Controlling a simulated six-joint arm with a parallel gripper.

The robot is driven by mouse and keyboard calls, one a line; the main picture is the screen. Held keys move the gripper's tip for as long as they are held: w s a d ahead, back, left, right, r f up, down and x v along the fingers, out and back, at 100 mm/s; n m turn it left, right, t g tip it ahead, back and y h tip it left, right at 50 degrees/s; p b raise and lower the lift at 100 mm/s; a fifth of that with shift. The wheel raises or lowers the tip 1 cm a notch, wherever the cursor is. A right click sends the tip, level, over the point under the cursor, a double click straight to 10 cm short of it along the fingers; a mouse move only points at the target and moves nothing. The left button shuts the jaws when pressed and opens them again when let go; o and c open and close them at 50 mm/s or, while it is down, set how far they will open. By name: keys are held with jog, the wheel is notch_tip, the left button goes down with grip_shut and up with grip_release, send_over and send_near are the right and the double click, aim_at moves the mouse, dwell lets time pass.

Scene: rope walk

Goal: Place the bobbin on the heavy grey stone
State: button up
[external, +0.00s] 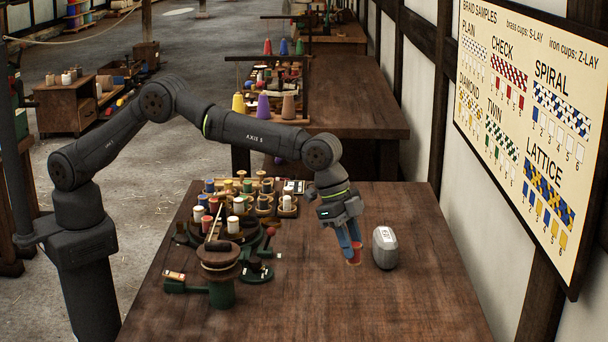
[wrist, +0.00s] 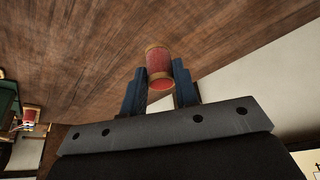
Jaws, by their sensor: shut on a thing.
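A small red bobbin with tan rims (external: 355,255) is between the blue fingers of my gripper (external: 350,252), close to the table surface. In the wrist view my gripper (wrist: 159,85) is shut on the bobbin (wrist: 159,69), one finger at each side. The heavy grey stone (external: 385,248) stands on the table just right of my gripper in the external view, with a white label on its face. The bobbin is beside the stone, with a narrow gap between them. I cannot tell whether the bobbin touches the table. The stone is not visible in the wrist view.
A rack of colourful bobbins (external: 236,225) stands on the table left of my gripper. A green-based winder (external: 221,285) is in front of it. The table's front right (external: 390,310) is clear. A wall with a braid samples board (external: 535,110) is at the right.

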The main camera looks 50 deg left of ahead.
jog(key=w+a+r+n+t, duration=0.1)
jog(key=w+a+r+n, duration=0.15)
jog(key=w, duration=0.25)
jog(key=w+a+r+n, duration=0.2)
jog(key=w+a+r, duration=0.2)
jog(key=w, duration=0.1)
send_near(390, 235)
jog(key=shift+s+d+r+t+y, duration=0.1)
jog(key=shift+d+r+t+y, duration=0.05)
jog(key=shift+d, duration=0.4)
jog(key=shift+s+d+r+t+y, duration=0.1)
jog(key=shift+d+r+t+y, duration=0.1)
jog(key=shift+d, duration=0.35)
jog(key=shift+w+f, duration=0.25)
jog(key=shift+w, duration=0.25)
jog(key=shift+a+f, duration=0.1)
jog(key=shift+f, duration=1.9)
jog(key=shift+f, duration=0.1)
jog(key=o, duration=0.5)
jog(key=shift+f, duration=0.1)
jog(key=o, duration=0.4)
jog(key=shift+o, duration=0.2)
